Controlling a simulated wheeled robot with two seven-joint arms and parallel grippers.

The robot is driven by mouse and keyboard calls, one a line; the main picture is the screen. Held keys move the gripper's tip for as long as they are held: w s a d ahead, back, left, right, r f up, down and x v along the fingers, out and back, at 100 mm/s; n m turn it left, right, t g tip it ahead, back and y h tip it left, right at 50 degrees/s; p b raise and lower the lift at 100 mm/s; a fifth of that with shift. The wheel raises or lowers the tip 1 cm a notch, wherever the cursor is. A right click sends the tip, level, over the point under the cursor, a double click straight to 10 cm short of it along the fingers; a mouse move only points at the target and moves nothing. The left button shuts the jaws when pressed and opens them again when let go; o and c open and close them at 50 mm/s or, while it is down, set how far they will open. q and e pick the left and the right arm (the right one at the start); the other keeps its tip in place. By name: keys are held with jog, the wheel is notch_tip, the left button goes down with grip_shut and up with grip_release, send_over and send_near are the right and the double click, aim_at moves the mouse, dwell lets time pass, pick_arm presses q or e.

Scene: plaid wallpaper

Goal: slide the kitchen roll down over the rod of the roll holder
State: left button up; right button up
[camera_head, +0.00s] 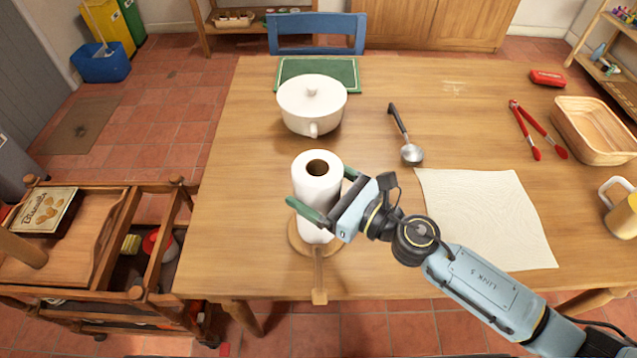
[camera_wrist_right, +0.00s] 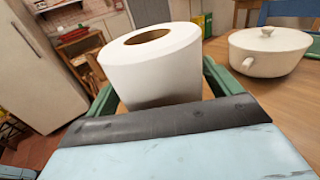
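The white kitchen roll (camera_head: 312,190) stands upright over the round wooden base of the roll holder (camera_head: 297,240). Its brown core opening faces up, and no rod shows in it. A wooden strip of the holder sticks out toward the table's front edge. I cannot tell whether the roll's bottom touches the base. My right gripper (camera_head: 328,196) has its green fingers on opposite sides of the roll, closed on it. In the right wrist view the roll (camera_wrist_right: 155,65) sits between both fingers. My left gripper is not in view.
A white lidded pot (camera_head: 312,105) stands behind the roll, near a green board (camera_head: 345,72). A ladle (camera_head: 410,152) and a white cloth (camera_head: 485,215) lie to the right. Red tongs (camera_head: 537,128), a basket (camera_head: 597,135) and a mug (camera_head: 622,215) are at far right. A wooden trolley (camera_head: 90,240) stands left.

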aim_at(338, 199)
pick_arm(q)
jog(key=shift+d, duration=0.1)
pick_arm(e)
jog(key=shift+o, duration=0.9)
jog(key=shift+d, duration=0.1)
jog(key=b+v, duration=0.2)
jog(key=v, duration=0.5)
jog(key=shift+s+d+f, duration=0.2)
jog(key=shift+s, duration=0.1)
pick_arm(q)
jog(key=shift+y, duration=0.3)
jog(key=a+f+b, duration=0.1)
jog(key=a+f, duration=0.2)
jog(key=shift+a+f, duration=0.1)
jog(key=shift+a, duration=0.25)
pick_arm(e)
jog(key=v, duration=0.4)
jog(key=shift+d+r, duration=0.1)
jog(key=shift+r, duration=0.15)
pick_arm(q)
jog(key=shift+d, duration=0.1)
